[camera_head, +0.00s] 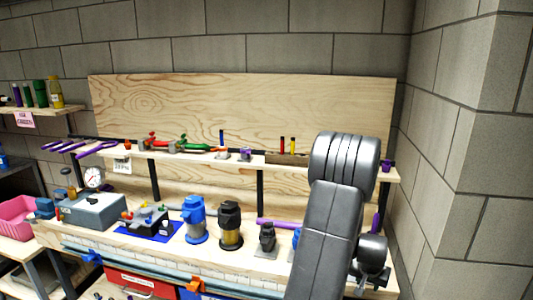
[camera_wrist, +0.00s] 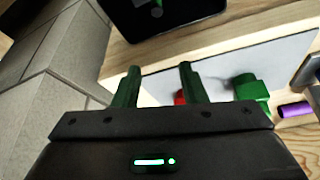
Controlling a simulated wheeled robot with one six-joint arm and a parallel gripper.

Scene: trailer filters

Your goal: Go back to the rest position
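My gripper (camera_wrist: 158,78) shows in the wrist view with its two green fingers apart. The gap between them is empty, with a light grey panel (camera_wrist: 228,58) behind it. A small red part (camera_wrist: 180,97) shows just beside the right finger; I cannot tell whether it touches. A green fitting (camera_wrist: 250,88) stands to the right of the fingers. In the head view my dark grey arm stands over the right end of the workbench (camera_head: 120,243) and hides part of it.
A blue filter housing (camera_head: 194,222) and a black one (camera_head: 230,226) stand on the bench. A grey box with a gauge (camera_head: 93,178) is at left. A shelf (camera_head: 190,157) with tools runs behind. A block wall (camera_head: 450,170) closes the right side. A purple cylinder (camera_wrist: 295,109) lies at right in the wrist view.

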